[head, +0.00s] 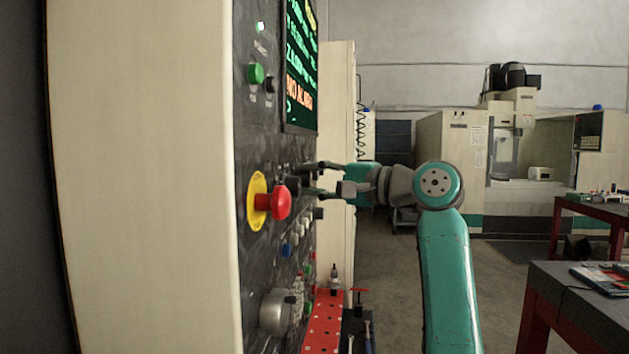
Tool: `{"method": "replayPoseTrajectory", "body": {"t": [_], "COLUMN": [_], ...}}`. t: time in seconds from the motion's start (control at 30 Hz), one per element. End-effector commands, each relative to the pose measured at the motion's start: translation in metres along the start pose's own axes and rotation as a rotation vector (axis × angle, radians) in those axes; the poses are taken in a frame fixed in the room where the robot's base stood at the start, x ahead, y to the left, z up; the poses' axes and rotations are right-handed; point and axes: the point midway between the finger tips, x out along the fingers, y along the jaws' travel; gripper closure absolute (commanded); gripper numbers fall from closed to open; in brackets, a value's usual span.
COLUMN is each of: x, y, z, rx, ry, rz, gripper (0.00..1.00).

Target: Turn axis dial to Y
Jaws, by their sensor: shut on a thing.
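The control panel (262,130) of a machine stands at the left, seen at a steep slant. My gripper (307,179) reaches in from the right, with its two dark fingers against the panel just right of the red emergency stop button (280,202). The fingers are closed about a small dark knob on the panel, which I take as the axis dial. The fingers and the slant mostly hide it. Its pointer and the axis letters cannot be read.
Below are a row of small knobs (300,235), a blue button (286,250) and a round grey handwheel (275,312). A screen (300,65) is above. A red perforated shelf (325,322) with tools stands low beside the panel. A workbench (580,300) is at the right, with clear floor between.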

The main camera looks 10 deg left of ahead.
Motion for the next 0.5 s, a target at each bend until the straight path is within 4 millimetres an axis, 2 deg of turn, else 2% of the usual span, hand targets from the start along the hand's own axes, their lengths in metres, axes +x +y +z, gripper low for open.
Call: {"method": "replayPoseTrajectory", "body": {"t": [0.27,0.5], "x": [0.0002,0.0003], "y": [0.0021,0.0041], "z": [0.0000,-0.0006], "rx": [-0.094,-0.268], "ry": [-0.001,0.000], "rz": [-0.040,-0.111], "gripper": [1.00,1.00]}}
